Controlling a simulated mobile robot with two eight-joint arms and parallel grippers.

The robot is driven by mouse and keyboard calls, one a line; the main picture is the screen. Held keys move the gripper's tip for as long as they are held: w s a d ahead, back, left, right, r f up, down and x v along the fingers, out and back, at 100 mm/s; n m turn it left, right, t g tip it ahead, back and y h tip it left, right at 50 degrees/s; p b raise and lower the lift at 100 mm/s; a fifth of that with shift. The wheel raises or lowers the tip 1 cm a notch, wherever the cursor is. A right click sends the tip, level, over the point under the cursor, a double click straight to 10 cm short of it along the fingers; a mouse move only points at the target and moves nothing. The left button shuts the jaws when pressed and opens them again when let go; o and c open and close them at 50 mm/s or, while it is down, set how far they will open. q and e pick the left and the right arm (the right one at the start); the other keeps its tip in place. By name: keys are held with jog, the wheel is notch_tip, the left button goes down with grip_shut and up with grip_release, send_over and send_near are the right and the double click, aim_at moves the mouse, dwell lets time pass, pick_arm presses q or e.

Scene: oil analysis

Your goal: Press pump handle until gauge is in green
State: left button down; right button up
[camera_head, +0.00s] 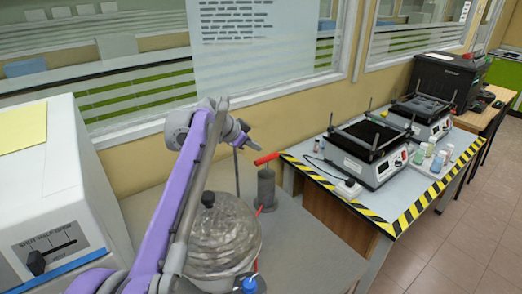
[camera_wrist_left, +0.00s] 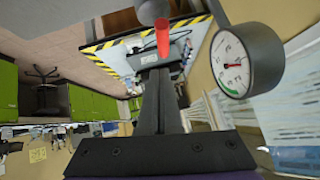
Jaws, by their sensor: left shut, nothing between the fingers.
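The pump (camera_head: 266,188) is a dark grey cylinder on the grey bench, with a red handle grip (camera_head: 267,158) sticking out at its top. In the left wrist view the red grip (camera_wrist_left: 162,38) lies just beyond my left gripper (camera_wrist_left: 152,62), whose dark fingers are shut and empty. I cannot tell whether they touch it. The round gauge (camera_wrist_left: 238,62) has a white dial with a green segment at its edge; the needle reading is too small to tell. In the head view my left gripper (camera_head: 235,130) is above and left of the red grip. My right gripper is out of view.
A metallic domed vessel (camera_head: 222,232) stands on the bench left of the pump. A white machine (camera_head: 50,190) with a slider is at the left. A striped-edge table (camera_head: 405,218) at the right holds two hotplate-like devices and small jars.

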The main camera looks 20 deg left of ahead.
pick_arm(q)
jog(key=v, duration=0.3)
jog(key=shift+a, duration=0.1)
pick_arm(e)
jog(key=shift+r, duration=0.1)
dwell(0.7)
